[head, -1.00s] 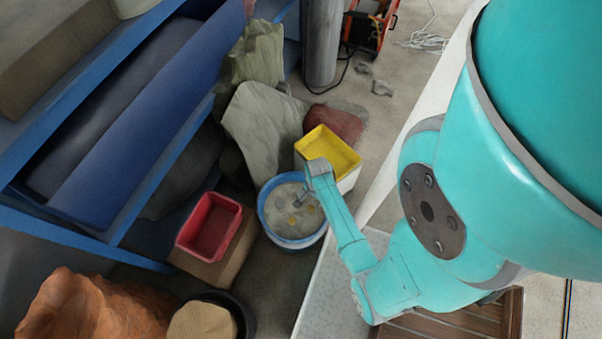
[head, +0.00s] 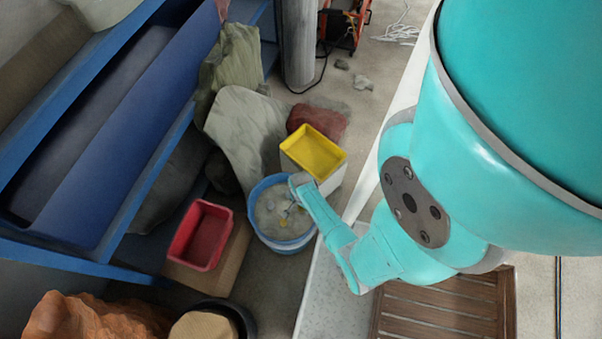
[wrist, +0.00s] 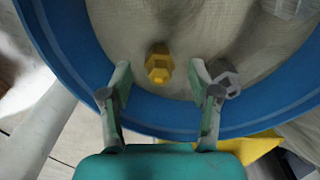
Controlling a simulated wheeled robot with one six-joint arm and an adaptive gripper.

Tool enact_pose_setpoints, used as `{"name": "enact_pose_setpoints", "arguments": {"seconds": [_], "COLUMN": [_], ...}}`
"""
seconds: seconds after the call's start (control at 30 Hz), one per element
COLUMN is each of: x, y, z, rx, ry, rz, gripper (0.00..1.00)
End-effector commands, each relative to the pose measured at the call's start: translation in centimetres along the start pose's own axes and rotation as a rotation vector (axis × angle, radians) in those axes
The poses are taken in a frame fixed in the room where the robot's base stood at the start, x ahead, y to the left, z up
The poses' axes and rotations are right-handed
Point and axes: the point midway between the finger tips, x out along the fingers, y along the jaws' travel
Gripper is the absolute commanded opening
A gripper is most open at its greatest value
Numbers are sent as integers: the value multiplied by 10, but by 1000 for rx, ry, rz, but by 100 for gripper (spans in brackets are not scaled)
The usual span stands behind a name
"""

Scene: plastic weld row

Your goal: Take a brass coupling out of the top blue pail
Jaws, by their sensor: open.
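The blue pail (head: 254,197) stands on the floor in the middle of the head view, with a pale interior holding several small fittings. A yellow brass coupling (wrist: 158,62) with a hexagonal end lies on the pale surface inside it in the wrist view. My gripper (wrist: 159,78) is open and empty over the pail, near the rim (wrist: 160,115). Its two fingers stand left and right of the coupling in the picture, apart from it. A grey hexagonal fitting (wrist: 228,80) lies just right of the right finger. In the head view, my wrist partly hides the pail's contents.
A yellow bin (head: 312,134) stands close behind the pail. A red bin (head: 201,212) sits on a brown box to the left. Pale draped sheeting (head: 245,125) and a dark red sack (head: 322,119) lie behind. A blue shelf (head: 100,150) fills the left side.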

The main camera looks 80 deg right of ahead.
Motion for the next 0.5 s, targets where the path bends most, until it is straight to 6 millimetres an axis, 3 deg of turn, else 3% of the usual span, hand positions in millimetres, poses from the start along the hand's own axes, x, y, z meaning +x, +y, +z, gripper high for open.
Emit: {"name": "enact_pose_setpoints", "arguments": {"seconds": [0.37, 0.5], "x": [8, 8], "y": [0, 0], "z": [0, 0], "rx": [0, 0], "ry": [0, 0], "rz": [-1, -1], "gripper": [62, 32]}}
